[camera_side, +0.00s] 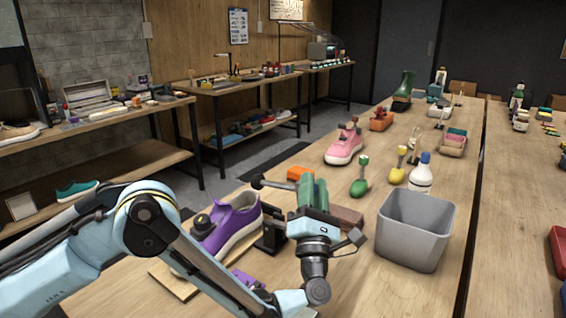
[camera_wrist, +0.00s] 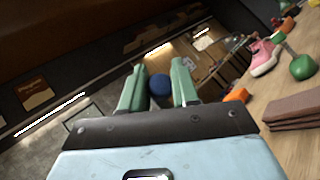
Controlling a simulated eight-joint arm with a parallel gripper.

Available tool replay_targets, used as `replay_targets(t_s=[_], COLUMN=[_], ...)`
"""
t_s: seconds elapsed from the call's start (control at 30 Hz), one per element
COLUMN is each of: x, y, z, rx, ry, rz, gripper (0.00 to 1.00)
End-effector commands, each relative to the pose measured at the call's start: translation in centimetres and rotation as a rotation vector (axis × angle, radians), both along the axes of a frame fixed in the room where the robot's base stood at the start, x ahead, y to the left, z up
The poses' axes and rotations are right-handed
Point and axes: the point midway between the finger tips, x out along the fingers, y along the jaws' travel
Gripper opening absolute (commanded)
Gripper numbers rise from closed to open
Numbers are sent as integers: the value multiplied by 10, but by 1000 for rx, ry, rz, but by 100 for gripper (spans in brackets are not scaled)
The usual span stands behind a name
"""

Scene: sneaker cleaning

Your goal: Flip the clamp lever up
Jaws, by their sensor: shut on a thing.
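In the wrist view the blue-looking knob (camera_wrist: 160,85) shows between the two fingers (camera_wrist: 158,88). A purple sneaker (camera_side: 232,226) sits at the clamp, left of my gripper, partly hidden by my arm. The lever's pivot is hidden.
A grey bin (camera_side: 414,232) stands close to the right of my gripper. Green (camera_side: 360,180) and yellow (camera_side: 398,170) brushes, a white bottle (camera_side: 421,174) and a pink sneaker (camera_side: 343,146) stand behind.

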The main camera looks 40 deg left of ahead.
Motion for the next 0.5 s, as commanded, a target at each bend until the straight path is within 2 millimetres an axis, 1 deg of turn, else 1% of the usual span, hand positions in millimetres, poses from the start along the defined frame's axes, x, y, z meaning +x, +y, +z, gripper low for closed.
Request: replay_targets(t_s=[0.03,0.43,0.47,0.5], x=[-1,0,0,0], y=[-7,-7,-7,-8], z=[-1,-3,-4,-4], rx=[5,2,1,1], ry=[1,8,8,8], rz=[-12,-18,-17,-18], gripper=[0,0,33,39])
